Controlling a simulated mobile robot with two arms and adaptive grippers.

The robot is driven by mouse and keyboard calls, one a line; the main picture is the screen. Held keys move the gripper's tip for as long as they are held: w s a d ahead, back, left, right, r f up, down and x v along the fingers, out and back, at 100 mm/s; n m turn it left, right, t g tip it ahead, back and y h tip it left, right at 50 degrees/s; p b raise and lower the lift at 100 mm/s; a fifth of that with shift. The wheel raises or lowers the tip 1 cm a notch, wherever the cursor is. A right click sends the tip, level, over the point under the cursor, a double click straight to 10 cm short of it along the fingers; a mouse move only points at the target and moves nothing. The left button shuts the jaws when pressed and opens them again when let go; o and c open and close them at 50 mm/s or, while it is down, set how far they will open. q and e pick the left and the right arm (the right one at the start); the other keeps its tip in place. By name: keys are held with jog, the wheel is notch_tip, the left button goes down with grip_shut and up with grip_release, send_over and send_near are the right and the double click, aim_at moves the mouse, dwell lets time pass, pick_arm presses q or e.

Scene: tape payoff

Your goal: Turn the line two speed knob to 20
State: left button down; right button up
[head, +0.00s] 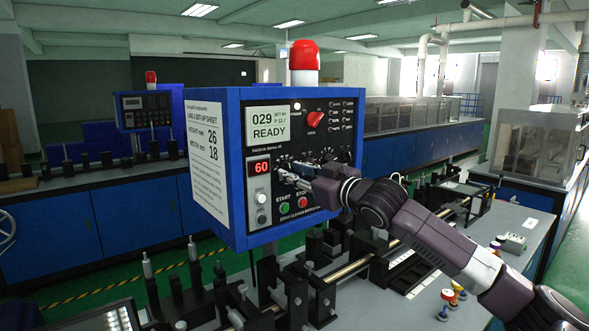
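A blue control box (231,120) stands in the middle, its panel facing right of me. Its screen (268,126) reads 029 READY, and a red display (261,167) reads 60. A red selector knob (315,119) sits at the upper panel. Small dark dials (327,155) run in a row below it. My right gripper (287,176) comes in from the right, its fingertips at the lower panel just right of the red display. Any knob there is hidden by the fingers. I cannot tell whether they touch it or how far they are closed. My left gripper is not in view.
A green start button (284,208) and a red stop button (302,203) lie just below the gripper. A red beacon (303,55) tops the box. Black fixtures and a rail (345,270) fill the bench below. Small colored pieces (447,296) stand at the right.

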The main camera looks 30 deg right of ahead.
grip_shut()
dwell(0.4)
jog(key=n+p, duration=0.2)
jog(key=shift+r+n+p, duration=0.2)
jog(key=shift+n+p, duration=0.1)
jog(key=shift+p, duration=0.1)
jog(key=n+p, duration=0.3)
jog(key=shift+d+n, duration=0.1)
jog(key=shift+n, duration=0.2)
jog(key=shift+n+p, duration=2.05)
jog(key=shift+n, duration=1.05)
